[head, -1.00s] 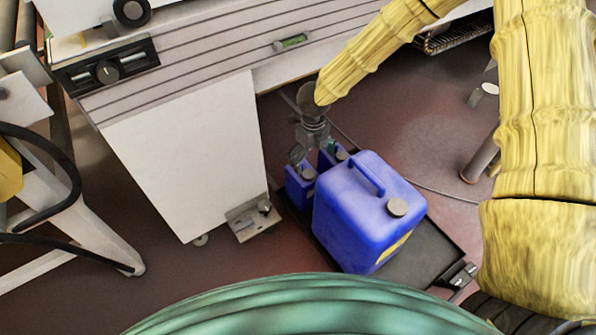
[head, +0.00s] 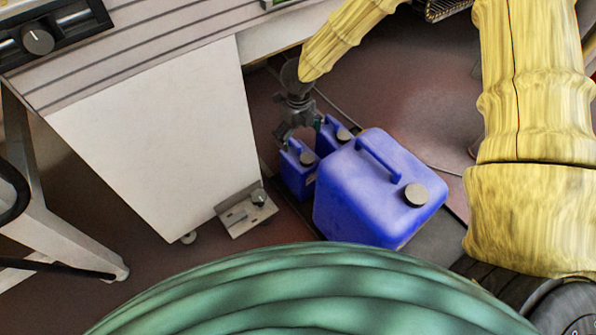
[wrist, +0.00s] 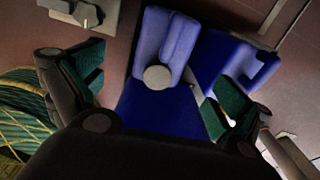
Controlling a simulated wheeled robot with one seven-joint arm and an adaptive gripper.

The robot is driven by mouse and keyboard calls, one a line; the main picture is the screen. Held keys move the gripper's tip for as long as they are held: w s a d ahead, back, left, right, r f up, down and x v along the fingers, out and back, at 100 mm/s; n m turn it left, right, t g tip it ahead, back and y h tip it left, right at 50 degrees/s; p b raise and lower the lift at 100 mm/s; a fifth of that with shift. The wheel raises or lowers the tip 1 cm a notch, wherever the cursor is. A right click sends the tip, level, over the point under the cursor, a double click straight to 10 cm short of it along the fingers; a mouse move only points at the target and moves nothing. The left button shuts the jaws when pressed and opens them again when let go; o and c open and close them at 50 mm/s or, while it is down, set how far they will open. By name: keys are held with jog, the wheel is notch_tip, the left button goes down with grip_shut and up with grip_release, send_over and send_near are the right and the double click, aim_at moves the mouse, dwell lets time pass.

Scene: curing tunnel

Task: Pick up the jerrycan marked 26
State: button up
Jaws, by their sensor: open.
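Three blue jerrycans with grey caps stand together in the head view: a small one on the left (head: 297,176), a small one behind it (head: 327,138), and a large one (head: 365,205) in front at the right. No number is readable on any of them. My gripper (head: 298,134) is open, pointing down just above the two small jerrycans. In the wrist view, a capped blue jerrycan (wrist: 179,38) shows between the spread green-padded fingers of my gripper (wrist: 160,77), with another blue body (wrist: 228,58) beside it near the right finger. Contact cannot be told.
The jerrycans stand by a dark tray (head: 437,245) on the reddish floor. A white machine panel (head: 150,130) rises close on the left, with a metal foot plate (head: 247,213) at its base. A green ribbed shape (head: 310,295) covers the lower foreground.

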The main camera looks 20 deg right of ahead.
aim_at(300, 155)
jog(key=f+b, duration=0.2)
jog(key=f, duration=0.3)
jog(key=shift+d+f, duration=0.2)
notch_tip(300, 155, down, 5)
jog(key=b, duration=0.3)
jog(key=shift+d+b, duration=0.15)
jog(key=shift+b, duration=0.2)
jog(key=shift+c, duration=0.2)
jog(key=c, duration=1.7)
jog(key=shift+c, duration=1)
jog(key=shift+r, duration=0.15)
